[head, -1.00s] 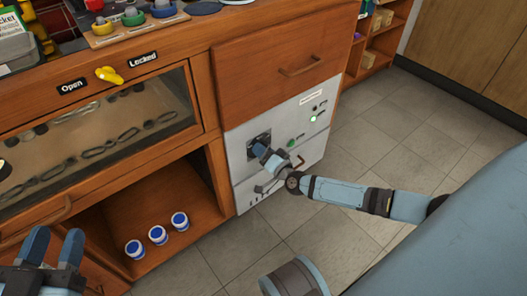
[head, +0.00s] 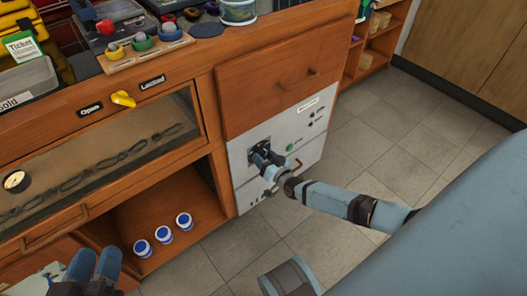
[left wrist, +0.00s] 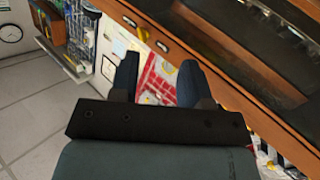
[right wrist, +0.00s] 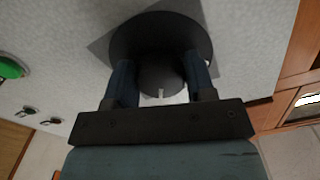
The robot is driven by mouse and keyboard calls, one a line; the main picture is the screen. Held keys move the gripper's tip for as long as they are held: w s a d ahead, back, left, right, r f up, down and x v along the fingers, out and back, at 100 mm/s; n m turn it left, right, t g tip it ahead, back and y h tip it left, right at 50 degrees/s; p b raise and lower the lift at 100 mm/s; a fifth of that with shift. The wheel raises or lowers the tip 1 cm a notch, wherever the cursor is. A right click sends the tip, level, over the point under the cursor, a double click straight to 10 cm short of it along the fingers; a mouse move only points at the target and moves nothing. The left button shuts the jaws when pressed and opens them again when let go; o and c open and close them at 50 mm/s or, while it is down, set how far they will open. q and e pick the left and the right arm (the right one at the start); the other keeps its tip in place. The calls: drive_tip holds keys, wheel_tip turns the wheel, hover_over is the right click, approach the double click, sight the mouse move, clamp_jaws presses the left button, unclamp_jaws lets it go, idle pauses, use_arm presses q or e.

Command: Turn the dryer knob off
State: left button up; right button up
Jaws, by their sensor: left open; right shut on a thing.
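The dryer panel (head: 309,137) is a pale grey front under a wooden drawer. Its dark round knob (right wrist: 202,38) fills the upper middle of the right wrist view, with a small white mark on its grip. My right gripper (head: 262,154) is shut on the knob, one finger on each side of the grip; in the head view the fingers mostly hide the knob. Two small indicators near the panel's upper right look dark. My left gripper (head: 95,264) is open and empty at the lower left, away from the panel.
A green button (head: 290,148) sits right of the knob; it also shows in the right wrist view (right wrist: 12,67). Several blue-and-white jars (head: 163,235) stand in the open shelf. A yellow latch (head: 123,98) is above the glass door. The floor (head: 400,160) at right is clear.

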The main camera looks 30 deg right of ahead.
drive_tip(key=n+p, duration=0.3)
drive_tip(key=n, duration=0.1)
drive_tip(key=shift+r+n, duration=0.1)
drive_tip(key=shift+n, duration=0.2)
drive_tip(key=n+p, duration=0.1)
drive_tip(key=n, duration=0.1)
drive_tip(key=shift+d+n, duration=0.1)
drive_tip(key=shift+n, duration=0.2)
drive_tip(key=n+p, duration=0.1)
drive_tip(key=n, duration=0.1)
drive_tip(key=shift+n, duration=0.4)
drive_tip(key=shift+n+p, duration=0.3)
drive_tip(key=shift+n, duration=0.6)
drive_tip(key=n, duration=0.2)
drive_tip(key=shift+d+n, duration=0.1)
drive_tip(key=shift+n, duration=0.2)
use_arm(q)
wheel_tip(320, 180, up, 8)
drive_tip(key=a+n+t, duration=0.1)
drive_tip(key=t, duration=0.2)
drive_tip(key=shift+s, duration=0.15)
use_arm(e)
drive_tip(key=shift+n, duration=1.7)
use_arm(q)
drive_tip(key=shift+r, duration=0.3)
